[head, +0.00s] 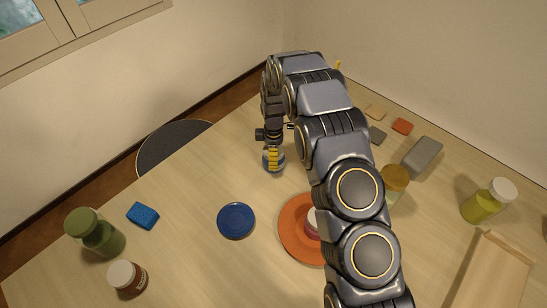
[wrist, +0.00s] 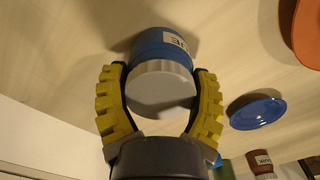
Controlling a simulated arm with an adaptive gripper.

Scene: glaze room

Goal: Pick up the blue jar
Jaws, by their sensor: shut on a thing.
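The blue jar (wrist: 163,42) has a pale lid and a white label, partly readable, ending in "UE". It also shows in the head view (head: 274,167), small and mostly covered by my fingers, toward the far left part of the table. My gripper (wrist: 160,88) has its yellow padded fingers closed on both sides of the jar. In the head view my gripper (head: 273,156) points down over the jar. Whether the jar's base touches the table cannot be told.
A blue plate (head: 236,221) and an orange plate (head: 291,238) lie nearer, the latter bearing a jar partly hidden by my arm. A blue sponge (head: 143,215), green jar (head: 106,240) and brown jar (head: 130,282) stand left. A yellow-green jar (head: 480,207) and grey block (head: 422,157) are right.

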